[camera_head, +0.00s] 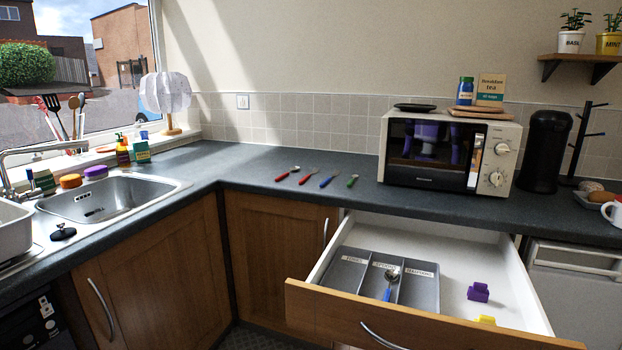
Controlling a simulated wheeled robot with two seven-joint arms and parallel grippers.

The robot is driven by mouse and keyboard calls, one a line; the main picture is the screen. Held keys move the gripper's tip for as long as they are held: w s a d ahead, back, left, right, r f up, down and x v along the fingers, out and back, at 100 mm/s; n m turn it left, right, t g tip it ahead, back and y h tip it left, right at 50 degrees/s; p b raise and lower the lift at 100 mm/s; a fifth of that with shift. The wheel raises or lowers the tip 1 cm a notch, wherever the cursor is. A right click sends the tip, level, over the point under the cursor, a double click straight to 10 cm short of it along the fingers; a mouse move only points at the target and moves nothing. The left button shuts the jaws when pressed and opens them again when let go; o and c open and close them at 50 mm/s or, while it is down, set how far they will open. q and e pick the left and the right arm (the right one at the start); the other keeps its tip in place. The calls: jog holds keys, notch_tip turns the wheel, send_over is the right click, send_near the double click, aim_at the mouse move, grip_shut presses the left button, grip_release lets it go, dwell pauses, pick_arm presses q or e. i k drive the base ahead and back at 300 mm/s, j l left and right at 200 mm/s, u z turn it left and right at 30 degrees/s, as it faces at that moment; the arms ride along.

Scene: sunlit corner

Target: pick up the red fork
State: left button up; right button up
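Two red-handled utensils lie on the dark worktop left of the microwave, a left one (284,176) and a right one (306,179). They are too small here to tell which is the red fork. A blue-handled utensil (327,181) and a green-handled utensil (352,181) lie just to their right, in the same row and apart from each other. Neither of my grippers is in view.
A drawer (340,322) stands open below the worktop. Its grey tray (421,292) has labelled compartments; a blue-handled spoon (388,290) lies in the middle one. A purple object (478,292) and a yellow one (486,320) lie right of it. The microwave (447,154) stands behind.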

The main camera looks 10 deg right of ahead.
aim_at(306, 178)
jog(key=i+j, duration=0.2)
jog(key=i, duration=0.2)
jog(key=i+j, duration=0.2)
jog(key=i, duration=0.15)
jog(key=i+j, duration=0.2)
jog(key=i, duration=0.2)
